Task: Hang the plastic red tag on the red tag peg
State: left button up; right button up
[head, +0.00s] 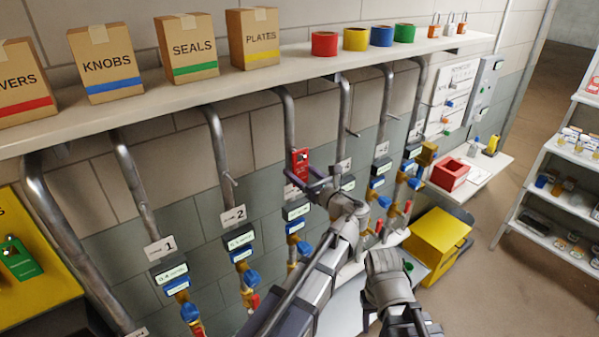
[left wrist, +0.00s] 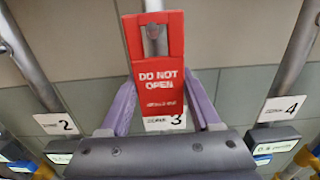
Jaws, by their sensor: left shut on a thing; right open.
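The red plastic tag (head: 301,162) is upright in front of the third pipe. In the left wrist view the tag (left wrist: 156,95) reads DO NOT OPEN and has a hole near its top, with grey metal visible through it.
A shelf (head: 290,68) with boxes and tape rolls runs above the pipes. The neighbouring pipe 2 (head: 218,150) carries a small stub. A yellow board (head: 45,283) with a green tag (head: 18,258) is at left. A yellow chest (head: 437,243) stands at right.

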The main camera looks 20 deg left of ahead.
pick_arm(q)
jog(key=shift+r, duration=0.15)
pick_arm(e)
jog(key=shift+r, duration=0.15)
dwell(0.4)
pick_arm(q)
jog(key=shift+r+p, duration=0.5)
jog(key=shift+p, duration=0.1)
pick_arm(e)
jog(key=shift+r, duration=0.45)
pick_arm(q)
jog(key=shift+s+d, duration=0.1)
